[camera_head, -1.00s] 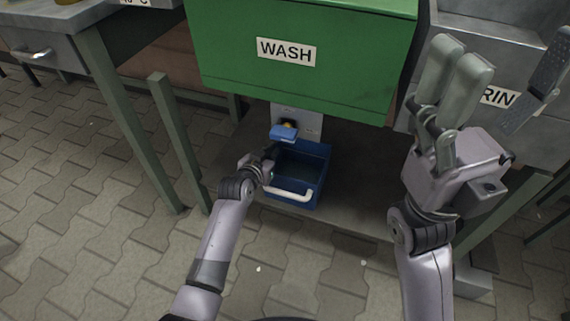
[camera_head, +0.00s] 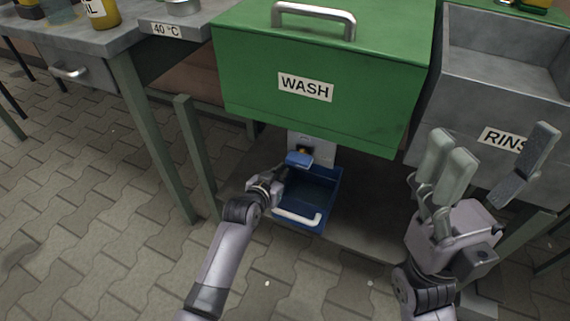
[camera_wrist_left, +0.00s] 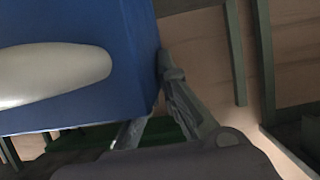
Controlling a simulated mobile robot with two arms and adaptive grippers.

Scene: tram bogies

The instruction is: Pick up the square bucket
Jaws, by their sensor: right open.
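The blue square bucket (camera_head: 318,212) with a white handle (camera_head: 297,218) stands upright below the green wash tank, under a blue tap lever (camera_head: 299,159). My left gripper (camera_head: 282,180) is at the bucket's left wall. In the left wrist view the bucket (camera_wrist_left: 130,60) fills the upper left, with its handle (camera_wrist_left: 50,72) close to the camera. The left gripper's fingers (camera_wrist_left: 155,110) are beside the bucket wall; their tips are partly hidden, and whether they clamp it cannot be told. My right gripper (camera_head: 497,160) is open and empty, raised in front of the rinse basin.
The green wash tank (camera_head: 318,110) overhangs the bucket. The grey rinse basin (camera_head: 480,120) is at the right. A grey table (camera_head: 125,35) with bottles stands at the left, its green legs near my left arm. The paved floor (camera_head: 110,230) at lower left is clear.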

